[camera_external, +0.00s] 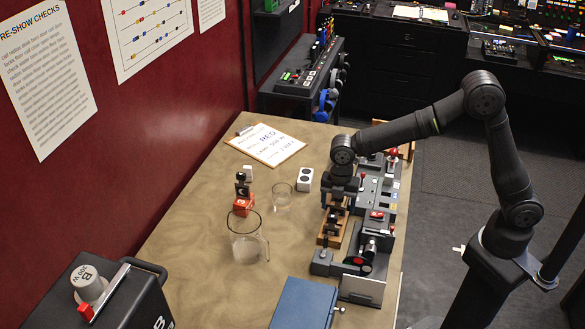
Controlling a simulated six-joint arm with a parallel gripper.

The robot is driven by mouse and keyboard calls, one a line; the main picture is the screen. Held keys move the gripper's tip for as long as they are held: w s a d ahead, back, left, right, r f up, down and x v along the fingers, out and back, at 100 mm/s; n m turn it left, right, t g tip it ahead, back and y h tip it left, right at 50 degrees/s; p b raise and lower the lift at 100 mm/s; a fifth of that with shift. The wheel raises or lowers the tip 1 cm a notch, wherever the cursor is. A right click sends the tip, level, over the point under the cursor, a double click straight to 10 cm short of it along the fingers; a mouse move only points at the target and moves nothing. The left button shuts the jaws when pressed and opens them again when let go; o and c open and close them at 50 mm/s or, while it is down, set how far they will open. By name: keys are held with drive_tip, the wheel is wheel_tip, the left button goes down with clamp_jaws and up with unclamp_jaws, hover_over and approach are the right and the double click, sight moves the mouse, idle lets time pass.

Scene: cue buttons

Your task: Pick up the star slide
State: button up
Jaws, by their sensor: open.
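My gripper (336,204) points down over a wooden rack (329,240) on the table. The rack holds dark upright pieces (333,222) just below the jaws. I cannot make out a star on any of them, so I cannot tell which is the star slide. The jaws are open; the fingertips are small and dark against the pieces, and contact cannot be told. Another dark piece with a pale crescent mark (242,188) stands on a red block (243,205) to the left, clear of my gripper.
A glass jug (246,243) and a glass cup (282,198) stand left of the rack. A control panel (376,190) with levers lies right of it. A clipboard (266,144) lies behind, a blue box (303,303) in front. The table's left front is bare.

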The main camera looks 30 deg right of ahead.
drive_tip(key=shift+f, duration=0.55)
drive_tip(key=c, duration=1)
drive_tip(key=shift+c, duration=0.4)
drive_tip(key=shift+r, duration=0.15)
